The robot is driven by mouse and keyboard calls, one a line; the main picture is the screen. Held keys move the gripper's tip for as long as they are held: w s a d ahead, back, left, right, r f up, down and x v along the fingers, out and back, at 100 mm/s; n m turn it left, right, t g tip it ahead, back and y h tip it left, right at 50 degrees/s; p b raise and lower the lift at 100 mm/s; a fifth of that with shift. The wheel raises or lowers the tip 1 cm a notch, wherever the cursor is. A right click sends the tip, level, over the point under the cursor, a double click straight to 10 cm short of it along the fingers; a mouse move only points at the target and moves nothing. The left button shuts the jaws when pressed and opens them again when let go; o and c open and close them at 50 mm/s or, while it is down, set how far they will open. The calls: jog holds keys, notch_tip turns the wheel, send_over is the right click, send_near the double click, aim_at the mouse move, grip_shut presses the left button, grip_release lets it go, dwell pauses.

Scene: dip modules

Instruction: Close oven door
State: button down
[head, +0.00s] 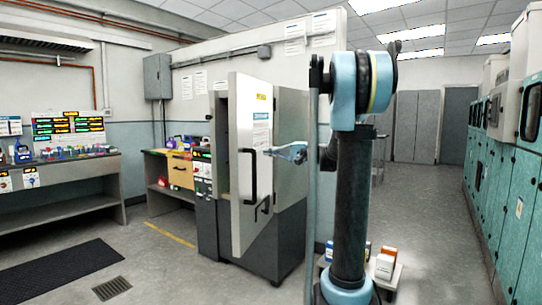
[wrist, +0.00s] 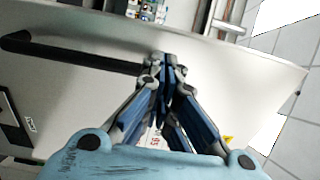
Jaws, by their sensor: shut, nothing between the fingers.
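The oven is a tall grey cabinet (head: 290,125) left of centre in the head view. Its light grey door (head: 240,195) stands open, with a dark gap between it and the cabinet front. The door's outer face carries a black bar handle (head: 250,175). In the wrist view the door panel (wrist: 80,95) fills much of the picture, with the handle (wrist: 75,53) at upper left. My gripper (head: 268,152) is shut and empty, in front of the outer face to the right of the handle. In the wrist view its fingertips (wrist: 166,62) lie close to the handle's end; I cannot tell if they touch the door.
A low white stand (head: 388,275) with small boxes is by my base. Teal cabinets (head: 500,180) line the right. The floor before the oven is clear.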

aim_at(240, 150)
jog(key=x, duration=1)
jog(key=shift+w+a, duration=0.1)
jog(key=shift+a, duration=0.2)
